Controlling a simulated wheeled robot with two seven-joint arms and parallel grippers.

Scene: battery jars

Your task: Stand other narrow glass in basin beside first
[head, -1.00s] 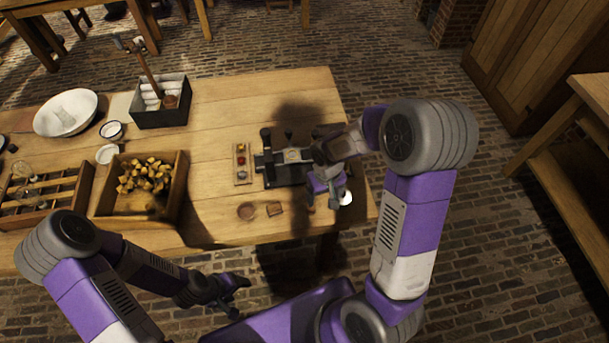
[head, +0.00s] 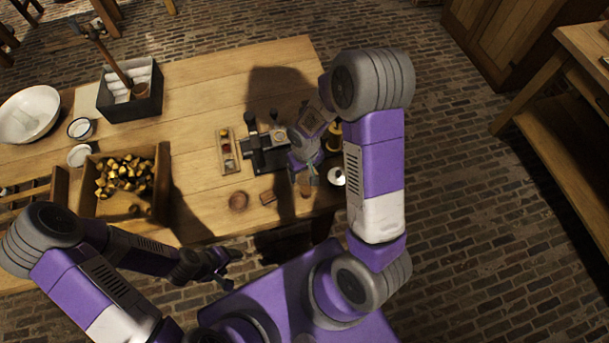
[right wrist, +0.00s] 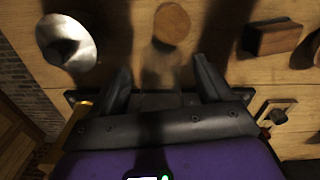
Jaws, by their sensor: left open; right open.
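The white basin (head: 52,100) stands at the far left of the table in the head view, with a faint clear shape inside that I cannot make out well. My right gripper (head: 304,180) is open, low over the table's right front part. In the right wrist view, a faint, see-through upright shape (right wrist: 160,68), perhaps a narrow glass, shows between or just beyond the open fingers (right wrist: 165,78); I cannot tell whether they touch it. A round brown disc (right wrist: 172,22) lies at its far end. My left gripper (head: 228,268) is open and empty before the table's front edge.
A wooden crate of yellow pieces (head: 163,185) and a dark box with white rolls (head: 150,108) stand between there and the basin.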

